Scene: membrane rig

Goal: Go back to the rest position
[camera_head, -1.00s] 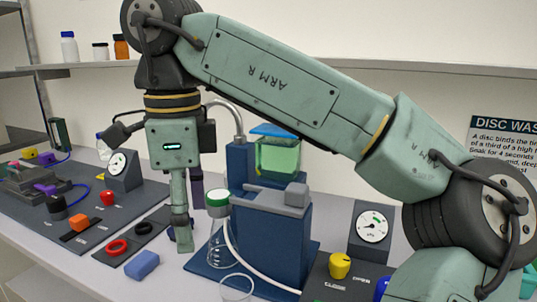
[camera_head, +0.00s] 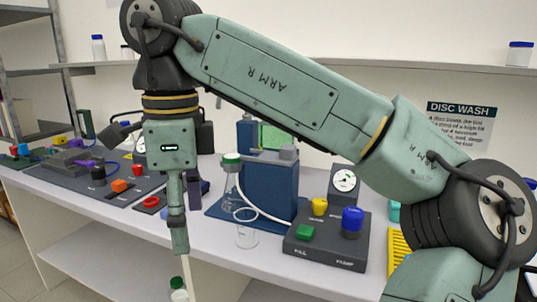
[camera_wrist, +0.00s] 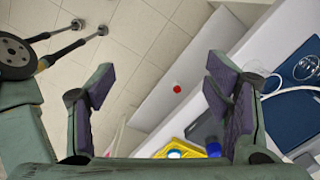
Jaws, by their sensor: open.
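My gripper (camera_head: 180,240) hangs pointing down in the head view, in front of the bench. In the wrist view my gripper (camera_wrist: 155,95) has its two dark-padded fingers spread wide, with nothing between them. Tiled floor and a pale surface show past the fingers. My arm, marked "ARM R", is bent across the head view and hides part of the bench and wall.
The bench (camera_head: 110,210) carries a blue rig (camera_head: 270,190), a clear flask (camera_head: 246,235), a control box (camera_head: 325,255) with coloured knobs and a yellow tray (camera_head: 398,255). A green-capped bottle (camera_head: 178,288) shows below my gripper. Tiled floor (camera_wrist: 150,35) is open.

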